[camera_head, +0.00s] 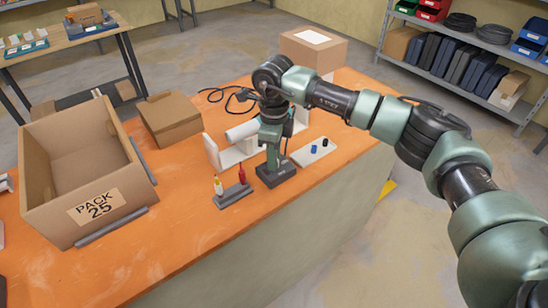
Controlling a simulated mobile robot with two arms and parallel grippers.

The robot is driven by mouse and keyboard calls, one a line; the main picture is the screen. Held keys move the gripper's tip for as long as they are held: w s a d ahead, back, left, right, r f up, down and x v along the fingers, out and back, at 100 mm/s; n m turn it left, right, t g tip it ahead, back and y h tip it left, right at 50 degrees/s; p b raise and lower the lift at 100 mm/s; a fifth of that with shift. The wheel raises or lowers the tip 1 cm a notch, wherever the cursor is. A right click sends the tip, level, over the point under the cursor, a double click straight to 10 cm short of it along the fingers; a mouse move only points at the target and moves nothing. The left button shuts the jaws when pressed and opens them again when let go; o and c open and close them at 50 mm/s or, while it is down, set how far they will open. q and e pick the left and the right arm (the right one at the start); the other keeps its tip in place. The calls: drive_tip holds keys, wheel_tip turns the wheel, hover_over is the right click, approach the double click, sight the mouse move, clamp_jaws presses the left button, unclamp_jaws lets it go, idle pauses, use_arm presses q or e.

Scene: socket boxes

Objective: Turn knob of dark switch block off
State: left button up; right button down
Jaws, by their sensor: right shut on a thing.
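The dark switch block (278,175) lies on the orange bench top, near its front edge. My right arm reaches in from the right, and my right gripper (271,162) points down onto this block. It is shut at the block's top, where the knob sits. The fingers hide the knob, so its angle cannot be told. A white block (307,154) with a blue knob and a black knob lies just right of it. My left gripper is not in view.
A grey holder (232,195) with a yellow and a red tool stands close left of the dark block. A white stand with a roll (243,131) is behind. A large open carton (75,165) and a closed box (170,118) stand left. Orange bench top is clear in front.

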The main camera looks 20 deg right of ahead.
drive_tip(key=shift+r, duration=0.1)
idle(0.4)
drive_tip(key=c, duration=1.2)
unclamp_jaws()
wheel_tip(320, 180, up, 8)
drive_tip(key=shift+f+b, duration=0.1)
drive_tip(key=shift+b, duration=0.65)
